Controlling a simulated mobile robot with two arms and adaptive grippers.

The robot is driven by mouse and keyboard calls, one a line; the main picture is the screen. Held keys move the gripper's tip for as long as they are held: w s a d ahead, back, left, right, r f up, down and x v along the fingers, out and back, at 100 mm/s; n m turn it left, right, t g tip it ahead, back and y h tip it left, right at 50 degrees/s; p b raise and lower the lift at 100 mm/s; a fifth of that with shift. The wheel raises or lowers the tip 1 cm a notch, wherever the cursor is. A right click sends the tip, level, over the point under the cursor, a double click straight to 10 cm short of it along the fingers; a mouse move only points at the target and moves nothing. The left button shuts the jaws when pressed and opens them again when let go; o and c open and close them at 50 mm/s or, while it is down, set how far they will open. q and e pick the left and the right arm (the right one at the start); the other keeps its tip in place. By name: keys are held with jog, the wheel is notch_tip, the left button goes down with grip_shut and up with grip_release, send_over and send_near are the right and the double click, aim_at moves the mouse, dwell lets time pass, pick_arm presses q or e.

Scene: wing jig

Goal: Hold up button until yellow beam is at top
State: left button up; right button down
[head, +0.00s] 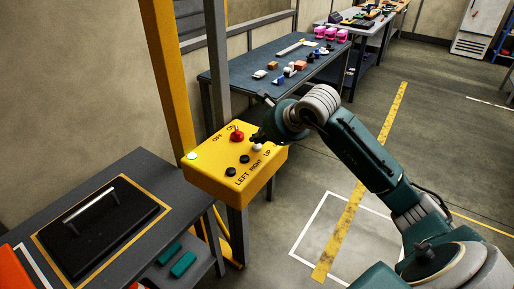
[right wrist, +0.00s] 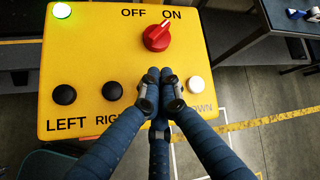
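A yellow control box (head: 205,178) carries buttons marked LEFT, RIGHT and UP in the head view; the right wrist view also shows a DOWN label beside a white button (right wrist: 196,85). A white button (head: 257,147) shows by the UP label in the head view. My right gripper (head: 256,137) is over the box, its fingers (right wrist: 160,78) together and empty. They hide the UP button in the right wrist view; I cannot tell if they touch it. A yellow upright (head: 166,70) rises behind the box; its top is out of view. My left gripper is not in view.
The red knob (right wrist: 158,37) points toward ON, and a green lamp (right wrist: 62,11) is lit. A dark table (head: 130,170) with a black handled plate stands at left. A blue-topped bench (head: 235,85) with small parts stands behind. The floor at right is open.

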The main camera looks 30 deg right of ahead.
aim_at(258, 147)
jog(key=shift+f+b, duration=0.55)
jog(key=shift+f, duration=0.1)
dwell(2.4)
jog(key=shift+r, duration=0.1)
dwell(3.3)
jog(key=shift+r+p, duration=0.45)
jog(key=shift+r, duration=0.35)
jog(key=shift+r+p, duration=1.45)
jog(key=shift+r, duration=1.1)
